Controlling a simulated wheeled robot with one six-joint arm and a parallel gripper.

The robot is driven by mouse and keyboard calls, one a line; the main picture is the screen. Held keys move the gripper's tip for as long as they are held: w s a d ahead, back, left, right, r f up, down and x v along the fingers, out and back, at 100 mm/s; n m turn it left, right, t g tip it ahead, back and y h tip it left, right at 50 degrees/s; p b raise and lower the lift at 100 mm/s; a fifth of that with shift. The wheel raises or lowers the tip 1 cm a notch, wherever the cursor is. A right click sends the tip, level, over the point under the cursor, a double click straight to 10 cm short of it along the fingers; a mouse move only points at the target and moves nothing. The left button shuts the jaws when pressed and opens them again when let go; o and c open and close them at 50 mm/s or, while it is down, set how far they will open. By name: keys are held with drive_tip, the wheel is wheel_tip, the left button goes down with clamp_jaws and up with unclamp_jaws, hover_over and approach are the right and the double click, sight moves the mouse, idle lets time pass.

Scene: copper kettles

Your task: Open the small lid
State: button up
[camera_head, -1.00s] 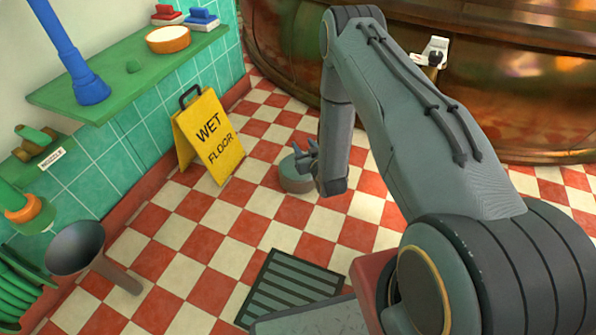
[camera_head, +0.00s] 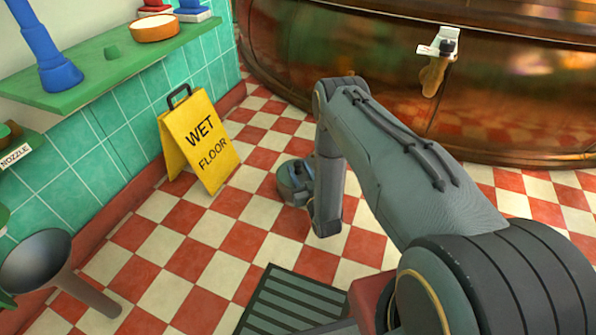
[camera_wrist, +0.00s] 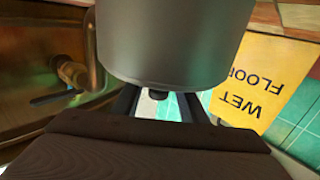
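No small lid that I can make out for certain shows in either view. My gripper (camera_head: 300,174) hangs at the end of my folded arm, low over the checkered floor, partly behind my forearm. In the wrist view, my gripper (camera_wrist: 158,104) has two dark fingers set apart with teal tile showing between them.
A large copper kettle (camera_head: 330,60) with a tap (camera_head: 436,60) stands behind my arm. A yellow wet-floor sign (camera_head: 205,140) stands left of my gripper. A green shelf (camera_head: 95,75) lines the wall. A funnel (camera_head: 40,262) and floor grate (camera_head: 290,303) are nearer.

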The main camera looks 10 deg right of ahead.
drive_tip(key=shift+w+a, duration=0.1)
drive_tip(key=shift+w, duration=0.55)
clamp_jaws()
